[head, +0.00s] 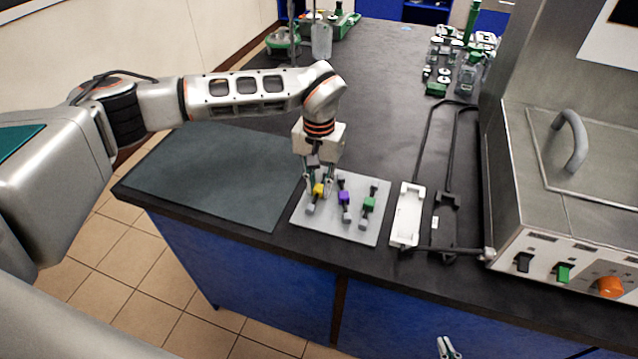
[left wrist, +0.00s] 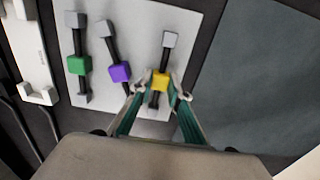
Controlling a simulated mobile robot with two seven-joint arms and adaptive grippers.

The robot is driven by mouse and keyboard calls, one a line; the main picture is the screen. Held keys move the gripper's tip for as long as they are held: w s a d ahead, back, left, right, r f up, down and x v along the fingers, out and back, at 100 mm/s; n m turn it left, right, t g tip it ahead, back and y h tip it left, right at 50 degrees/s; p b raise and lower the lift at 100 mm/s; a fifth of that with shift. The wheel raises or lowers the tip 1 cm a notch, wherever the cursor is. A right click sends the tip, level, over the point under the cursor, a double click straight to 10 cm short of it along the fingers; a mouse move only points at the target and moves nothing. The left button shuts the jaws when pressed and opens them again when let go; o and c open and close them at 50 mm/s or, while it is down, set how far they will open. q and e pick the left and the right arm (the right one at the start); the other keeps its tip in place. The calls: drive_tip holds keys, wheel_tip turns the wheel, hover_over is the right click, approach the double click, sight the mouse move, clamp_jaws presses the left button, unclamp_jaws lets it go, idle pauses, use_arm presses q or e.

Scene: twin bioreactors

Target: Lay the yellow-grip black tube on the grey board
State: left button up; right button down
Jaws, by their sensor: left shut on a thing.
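The black tube with the yellow grip (head: 319,190) is at the left of the light grey board (head: 337,228), over its surface. It also shows in the left wrist view (left wrist: 161,80), with a grey end cap at the top. My left gripper (head: 318,186) points down and is shut on the yellow grip; its fingers (left wrist: 161,88) flank it in the left wrist view. I cannot tell whether the tube touches the board. Part of the tube is hidden by the fingers. My right gripper (head: 448,348) shows only as small fingertips at the bottom edge, away from the board.
A purple-grip tube (head: 344,198) and a green-grip tube (head: 369,203) lie on the board right of the yellow one. A dark mat (head: 215,170) is to the left. A white holder (head: 407,213) and black frame (head: 445,215) stand to the right, beside the steel machine (head: 570,200).

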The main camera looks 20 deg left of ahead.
sight(319, 188)
use_arm(q)
drive_tip(key=o, duration=1)
drive_tip(key=shift+f, duration=0.1)
drive_tip(key=shift+c, duration=0.2)
drive_tip(key=shift+r, duration=0.4)
wheel_tip(319, 188, up, 12)
drive_tip(key=shift+f+b, duration=0.2)
drive_tip(key=shift+b, duration=0.15)
